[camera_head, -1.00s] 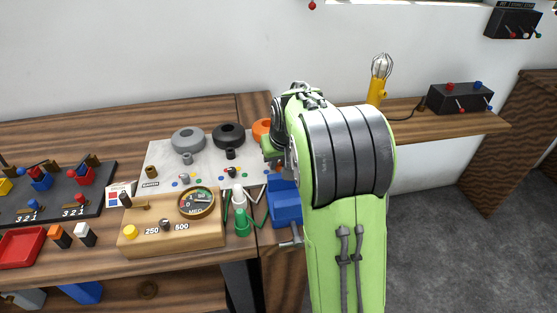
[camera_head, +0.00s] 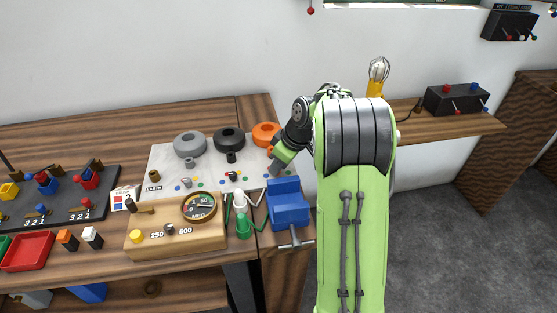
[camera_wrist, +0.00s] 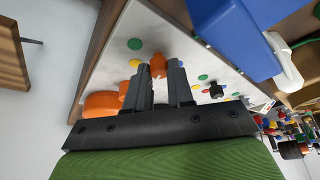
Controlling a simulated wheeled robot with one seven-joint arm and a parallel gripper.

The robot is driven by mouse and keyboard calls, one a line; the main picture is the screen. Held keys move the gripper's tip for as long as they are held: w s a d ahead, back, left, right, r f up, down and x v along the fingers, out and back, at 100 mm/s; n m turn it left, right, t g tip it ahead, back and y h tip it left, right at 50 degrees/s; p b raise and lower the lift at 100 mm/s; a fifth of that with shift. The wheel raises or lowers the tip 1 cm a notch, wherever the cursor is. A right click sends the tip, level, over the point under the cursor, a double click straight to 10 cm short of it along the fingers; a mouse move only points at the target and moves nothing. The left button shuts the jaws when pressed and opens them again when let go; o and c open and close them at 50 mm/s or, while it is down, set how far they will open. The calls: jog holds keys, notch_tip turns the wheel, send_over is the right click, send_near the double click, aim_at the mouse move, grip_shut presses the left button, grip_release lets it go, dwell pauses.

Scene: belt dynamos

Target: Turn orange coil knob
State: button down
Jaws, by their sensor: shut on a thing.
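The orange coil (camera_head: 265,134) is a ring at the right end of a light board (camera_head: 160,160) on the workbench. In the wrist view the orange coil (camera_wrist: 104,103) shows at the left, partly hidden by my gripper. The orange knob (camera_wrist: 158,66) sits between the fingertips of my gripper (camera_wrist: 160,75), which is shut on it. In the head view my gripper (camera_head: 276,168) is at the board's right end, just below the orange coil, and the knob is hidden there.
A blue vise (camera_head: 288,205) stands close to my gripper, in front of the board. Grey (camera_head: 190,144) and black (camera_head: 229,138) coils stand to the left on the board. A wooden meter box (camera_head: 170,240) and green-white clips (camera_head: 241,215) lie in front.

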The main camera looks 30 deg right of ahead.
jog(key=n+p, duration=0.1)
jog(key=n, duration=0.1)
jog(key=n+g+y+p, duration=0.1)
jog(key=n, duration=0.1)
jog(key=shift+w+d+r+n+y+p, duration=0.1)
jog(key=shift+d+r+n+y+p, duration=0.05)
jog(key=shift+n+y+p, duration=0.15)
jog(key=n+g+p, duration=0.1)
jog(key=n+p, duration=0.1)
jog(key=n, duration=0.1)
jog(key=shift+n+y, duration=0.3)
jog(key=n+g+p, duration=0.2)
jog(key=n+p, duration=0.1)
jog(key=n, duration=0.1)
jog(key=shift+w+p, duration=0.15)
jog(key=shift+p, duration=0.2)
jog(key=shift+w+n+g+p, duration=0.1)
jog(key=shift+n+g+p, duration=0.5)
jog(key=shift+n+p, duration=0.75)
jog(key=shift+n, duration=0.45)
jog(key=c, duration=1)
grip_release()
